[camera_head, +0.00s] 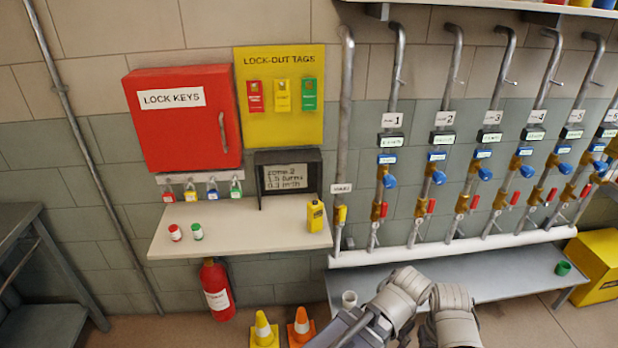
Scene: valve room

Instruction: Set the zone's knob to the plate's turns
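The plate (286,178) is a pale card in a dark frame on the shelf. It reads "zone 2", then a line ending in "turns" whose number looks like 1.5 but is unclear, then a flow figure in m³/h. The zone 2 pipe (450,75) bears the label 2 (443,118). Its blue knob (438,177) sits on a brass body above a red lever (431,206). The knob's marking is too small to read. Grey links of my two arms show at the bottom, below the pipes and apart from them. No gripper fingers show.
Similar pipes with blue knobs stand on both sides, including zone 1 (389,181) and zone 3 (485,173). A white header pipe (450,248) runs above a grey bench (510,272). A yellow device (316,216) stands on the shelf (235,230). Cones (302,328) stand below.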

